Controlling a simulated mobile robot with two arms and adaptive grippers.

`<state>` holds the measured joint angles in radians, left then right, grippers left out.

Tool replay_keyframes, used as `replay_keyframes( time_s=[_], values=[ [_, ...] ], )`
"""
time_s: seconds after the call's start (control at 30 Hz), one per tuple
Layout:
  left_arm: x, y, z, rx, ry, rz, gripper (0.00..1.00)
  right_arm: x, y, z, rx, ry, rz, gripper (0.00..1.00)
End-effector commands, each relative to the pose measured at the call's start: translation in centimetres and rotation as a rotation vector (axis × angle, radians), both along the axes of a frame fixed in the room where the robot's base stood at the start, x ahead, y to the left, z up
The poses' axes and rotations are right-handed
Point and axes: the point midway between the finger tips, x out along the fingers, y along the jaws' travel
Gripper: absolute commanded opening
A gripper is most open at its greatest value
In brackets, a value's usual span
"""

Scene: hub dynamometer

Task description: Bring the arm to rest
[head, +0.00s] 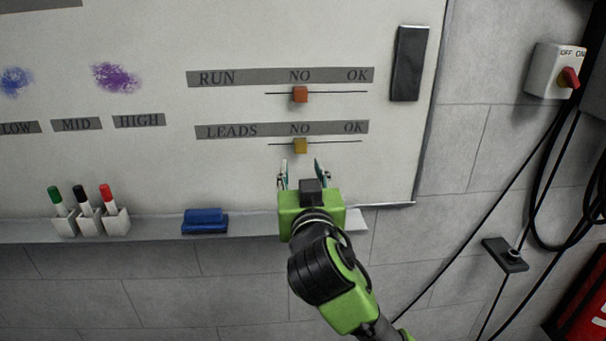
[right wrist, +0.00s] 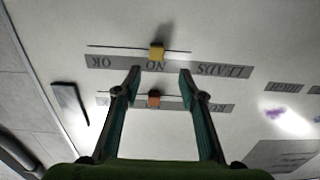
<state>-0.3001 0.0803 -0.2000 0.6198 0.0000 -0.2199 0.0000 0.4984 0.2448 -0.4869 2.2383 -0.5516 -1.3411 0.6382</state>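My right gripper (head: 302,173) is in front of the whiteboard (head: 250,40), just below the yellow slider (head: 300,146) of the LEADS row. In the right wrist view its two fingers (right wrist: 160,85) stand apart with nothing between them. The yellow slider also shows there (right wrist: 156,52), apart from the fingertips. It sits under NO on its line. The orange slider (head: 300,94) of the RUN row also sits under NO. My left gripper is in neither view.
A ledge (head: 150,228) under the board holds green, black and red markers (head: 90,215) in cups and a blue eraser (head: 205,221). A dark bar (head: 409,63) is on the board's right. A switch box (head: 556,72) and hanging cables (head: 540,190) are on the wall at right.

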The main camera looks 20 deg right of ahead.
Motion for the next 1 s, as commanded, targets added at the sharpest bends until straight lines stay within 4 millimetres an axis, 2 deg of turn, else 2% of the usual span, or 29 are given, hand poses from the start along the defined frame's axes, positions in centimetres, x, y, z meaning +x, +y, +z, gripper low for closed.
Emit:
replay_keyframes(
  time_s=[0.2, 0.67, 0.77, 0.83, 0.93, 1.0],
  values=[
    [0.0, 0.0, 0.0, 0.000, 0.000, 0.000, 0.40, -1.4, 0.4, 0.0, 0.001, 0.001, 0.000, 0.38],
    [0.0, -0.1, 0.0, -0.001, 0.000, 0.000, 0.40, -1.5, 0.3, -0.4, 0.001, 0.010, 0.000, 0.38],
    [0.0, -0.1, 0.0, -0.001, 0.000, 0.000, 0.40, -1.8, 0.1, -2.9, 0.001, 0.071, 0.005, 0.38],
    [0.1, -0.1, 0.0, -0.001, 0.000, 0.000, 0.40, -2.5, -0.1, -6.4, 0.000, 0.158, 0.015, 0.38],
    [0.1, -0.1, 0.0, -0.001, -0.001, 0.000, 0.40, -4.7, -0.4, -13.1, -0.001, 0.327, 0.040, 0.38],
    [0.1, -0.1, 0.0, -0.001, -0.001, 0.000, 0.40, -7.0, -0.7, -18.0, -0.004, 0.459, 0.064, 0.38]
  ],
)
